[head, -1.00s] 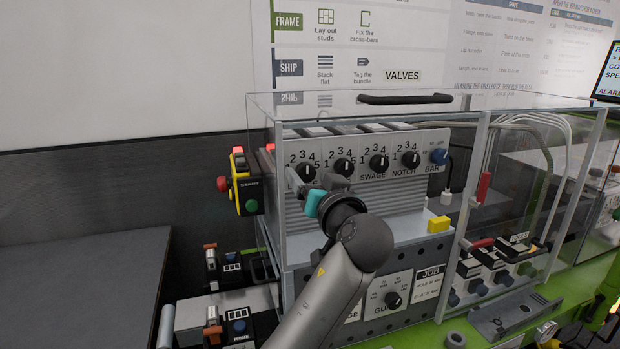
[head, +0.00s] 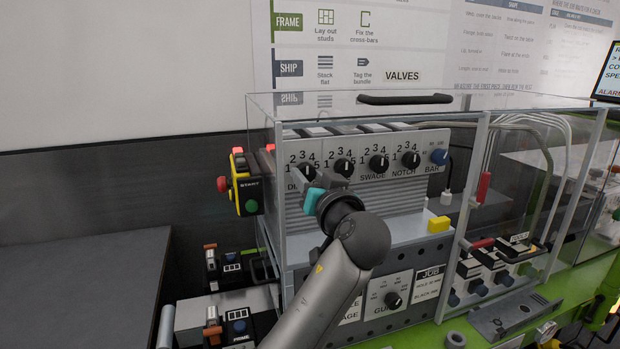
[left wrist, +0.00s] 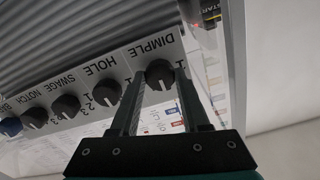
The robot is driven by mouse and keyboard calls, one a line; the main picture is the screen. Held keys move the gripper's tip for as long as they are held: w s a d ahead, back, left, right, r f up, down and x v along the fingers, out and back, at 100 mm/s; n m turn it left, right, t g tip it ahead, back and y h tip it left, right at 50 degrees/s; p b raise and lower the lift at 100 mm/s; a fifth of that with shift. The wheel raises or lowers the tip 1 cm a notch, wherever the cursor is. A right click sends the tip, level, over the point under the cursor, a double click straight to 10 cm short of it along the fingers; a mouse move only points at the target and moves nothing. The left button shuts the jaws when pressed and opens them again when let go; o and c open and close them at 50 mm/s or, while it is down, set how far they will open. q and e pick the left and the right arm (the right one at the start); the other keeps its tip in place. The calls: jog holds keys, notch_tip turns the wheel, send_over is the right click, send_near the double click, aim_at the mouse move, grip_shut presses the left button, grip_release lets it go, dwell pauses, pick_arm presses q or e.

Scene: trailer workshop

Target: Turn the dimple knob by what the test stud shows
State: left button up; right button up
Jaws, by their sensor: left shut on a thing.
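The dimple knob (head: 307,171) is the leftmost black knob on the grey valve panel (head: 425,141), largely clear above my gripper. In the left wrist view the dimple knob (left wrist: 160,71) sits between the two fingertips, under the word DIMPLE. My left gripper (head: 318,180) is shut on it; its fingers also show in the wrist view (left wrist: 160,88). I cannot read for certain which number the knob points to. I cannot make out the test stud in either view. My right gripper is not in view.
The hole knob (head: 343,167), swage knob (head: 378,163) and notch knob (head: 410,159) stand in a row to the right, with the blue bar knob (head: 439,156) beyond. A clear guard (head: 270,105) with a black handle (head: 405,98) surrounds the panel. A yellow start box (head: 243,185) is left.

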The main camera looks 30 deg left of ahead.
pick_arm(q)
grip_shut()
jog(key=shift+f+n+b, duration=0.1)
jog(key=shift+n+b, duration=0.4)
jog(key=shift+b, duration=0.2)
jog(key=n+b, duration=0.4)
jog(key=b, duration=0.1)
jog(key=shift+f, duration=0.1)
jog(key=shift+n+b, duration=1.4)
jog(key=shift+n, duration=0.1)
jog(key=shift+r, duration=0.2)
jog(key=o, duration=1.1)
grip_release()
